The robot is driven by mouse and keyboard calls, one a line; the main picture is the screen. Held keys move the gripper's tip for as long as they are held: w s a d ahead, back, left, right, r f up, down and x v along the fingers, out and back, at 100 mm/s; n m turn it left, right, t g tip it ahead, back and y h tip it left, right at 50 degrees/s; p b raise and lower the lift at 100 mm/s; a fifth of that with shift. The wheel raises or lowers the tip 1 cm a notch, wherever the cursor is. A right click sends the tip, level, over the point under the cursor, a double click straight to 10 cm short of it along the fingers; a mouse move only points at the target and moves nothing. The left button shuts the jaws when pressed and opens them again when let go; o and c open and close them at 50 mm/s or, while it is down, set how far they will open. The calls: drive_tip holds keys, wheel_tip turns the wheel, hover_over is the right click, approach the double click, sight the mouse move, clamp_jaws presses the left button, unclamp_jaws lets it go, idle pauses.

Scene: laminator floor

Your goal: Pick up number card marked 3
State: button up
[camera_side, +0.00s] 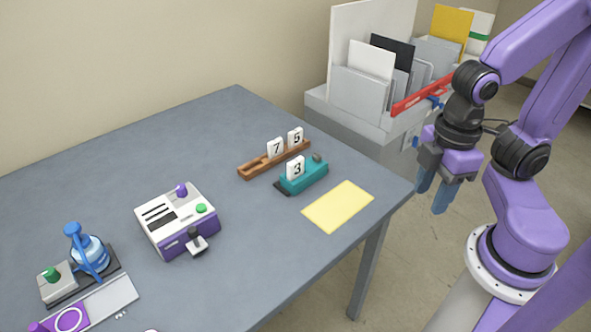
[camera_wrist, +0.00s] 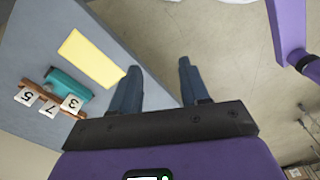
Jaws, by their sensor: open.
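The white number card marked 3 (camera_side: 296,168) stands upright at the teal block (camera_side: 311,177) on the grey table. It also shows in the wrist view (camera_wrist: 72,104), at the teal block's lower edge. Cards marked 7 (camera_side: 276,148) and 5 (camera_side: 295,137) stand in a brown wooden rack (camera_side: 257,165) just behind it. My gripper (camera_side: 433,200) is open and empty, beyond the table's right edge and well apart from the card. Its blue fingers (camera_wrist: 155,80) are spread over the floor in the wrist view.
A yellow sheet (camera_side: 338,206) lies flat near the table's right corner. A white and purple device (camera_side: 178,222) and a blue-handled tool (camera_side: 88,252) stand to the left. A grey cabinet with file holders (camera_side: 362,92) and a red bar (camera_side: 422,95) are behind my gripper.

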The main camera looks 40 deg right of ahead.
drive_tip(key=shift+w, duration=0.1)
drive_tip(key=r+n, duration=0.2)
drive_tip(key=n, duration=0.4)
hover_over(296, 161)
drive_tip(key=f, duration=1.2)
drive_tip(key=shift+w+d+f, duration=0.2)
drive_tip(key=shift+w, duration=0.1)
drive_tip(key=shift+s+a+f, duration=0.1)
drive_tip(key=shift+f, duration=1.25)
drive_tip(key=shift+s+a+f, duration=0.1)
drive_tip(key=shift+f, duration=1.25)
clamp_jaws()
